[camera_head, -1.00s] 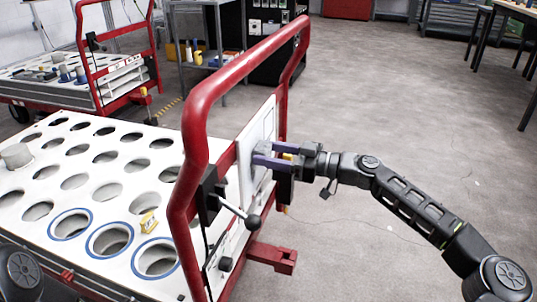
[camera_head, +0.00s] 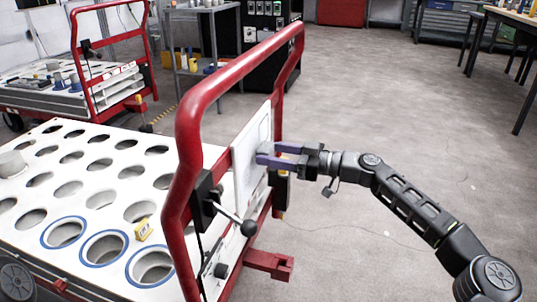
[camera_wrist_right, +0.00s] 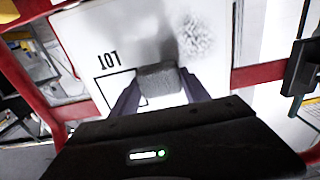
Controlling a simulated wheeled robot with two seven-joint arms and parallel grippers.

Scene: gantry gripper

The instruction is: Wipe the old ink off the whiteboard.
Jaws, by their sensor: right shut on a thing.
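The whiteboard (camera_head: 241,165) is a white panel on the red cart frame, seen nearly edge-on in the head view. In the right wrist view the whiteboard (camera_wrist_right: 92,40) shows printed letters, a black box outline and a grey ink scribble (camera_wrist_right: 201,36). My right gripper (camera_head: 263,155) is at the board face, its purple fingers shut on a grey eraser block (camera_wrist_right: 160,78). The eraser is against or very close to the board, beside the box and below the scribble in the wrist view; contact cannot be told. My left gripper is not in view.
The red cart rail (camera_head: 218,84) arches around the board. A white cart deck (camera_head: 100,192) with round holes and a yellow tag (camera_head: 143,230) lies to the left. A lever with a black knob (camera_head: 248,228) sticks out below the board. Open floor (camera_head: 390,120) is on the right.

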